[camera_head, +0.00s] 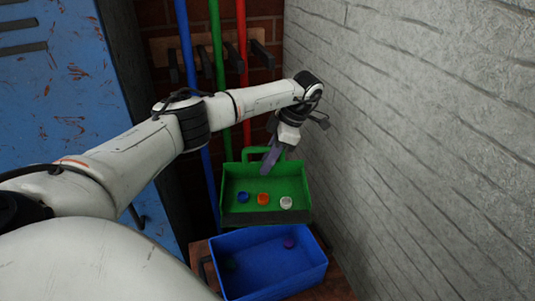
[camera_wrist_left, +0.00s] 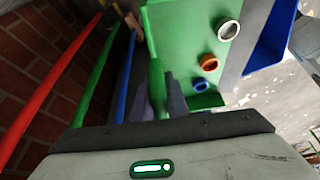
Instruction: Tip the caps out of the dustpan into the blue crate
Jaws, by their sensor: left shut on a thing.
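The green dustpan (camera_head: 270,185) hangs above the blue crate (camera_head: 255,240). A blue cap (camera_head: 243,197), an orange cap (camera_head: 263,199) and a white cap (camera_head: 287,202) lie in it near its dark front lip. My left gripper (camera_head: 271,160) is shut on the dustpan's handle (camera_head: 248,155) at the back. In the left wrist view the fingers (camera_wrist_left: 165,98) grip the green handle (camera_wrist_left: 155,78), and the white cap (camera_wrist_left: 229,30), orange cap (camera_wrist_left: 208,62) and blue cap (camera_wrist_left: 201,87) show. My right gripper is out of view.
A grey brick wall (camera_head: 420,130) stands close on the right. Blue, green (camera_head: 217,70) and red poles hang from a rack behind the dustpan. A worn blue locker (camera_head: 70,100) is at the left. The crate stands on a brownish surface (camera_head: 335,280).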

